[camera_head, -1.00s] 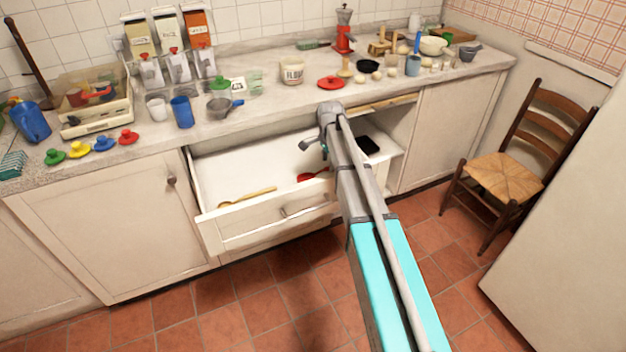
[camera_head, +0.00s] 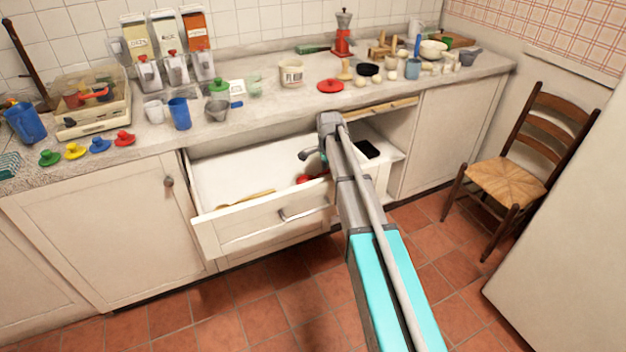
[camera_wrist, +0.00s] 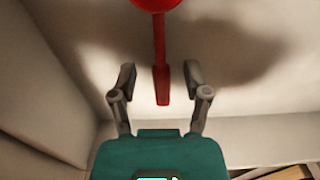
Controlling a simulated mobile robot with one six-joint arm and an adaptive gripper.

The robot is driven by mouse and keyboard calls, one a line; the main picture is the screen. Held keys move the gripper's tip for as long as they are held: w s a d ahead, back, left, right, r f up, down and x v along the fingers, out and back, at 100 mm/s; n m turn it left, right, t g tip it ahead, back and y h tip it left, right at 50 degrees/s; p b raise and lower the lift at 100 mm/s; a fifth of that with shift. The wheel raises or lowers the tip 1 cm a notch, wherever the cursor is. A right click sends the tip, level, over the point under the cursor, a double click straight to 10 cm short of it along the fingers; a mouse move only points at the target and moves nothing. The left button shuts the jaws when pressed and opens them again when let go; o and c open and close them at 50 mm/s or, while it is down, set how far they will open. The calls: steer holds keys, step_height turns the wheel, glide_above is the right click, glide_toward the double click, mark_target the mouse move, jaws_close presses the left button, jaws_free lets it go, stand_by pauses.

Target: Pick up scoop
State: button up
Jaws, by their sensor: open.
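A red scoop (camera_head: 303,179) lies in the open drawer (camera_head: 255,232), partly hidden by the drawer front in the head view. In the wrist view the red scoop (camera_wrist: 160,45) shows its rounded head at the top edge, cut off by the frame, and its straight handle pointing down toward my gripper. My gripper (camera_wrist: 160,72) is open, with one finger on each side of the handle and a gap on both sides. It appears empty. In the head view my arm reaches over the drawer's right end and the fingertips are hard to make out.
A yellowish utensil (camera_head: 247,195) lies in the drawer behind its front panel. The drawer walls are close around my gripper. The counter above holds jars, a blue cup (camera_head: 180,114) and a red lid (camera_head: 330,86). A chair (camera_head: 515,180) stands at right.

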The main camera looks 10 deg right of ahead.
jaws_close()
stand_by(0.5)
step_height(320, 180, up, 10)
steer(key=p, duration=1)
stand_by(0.6)
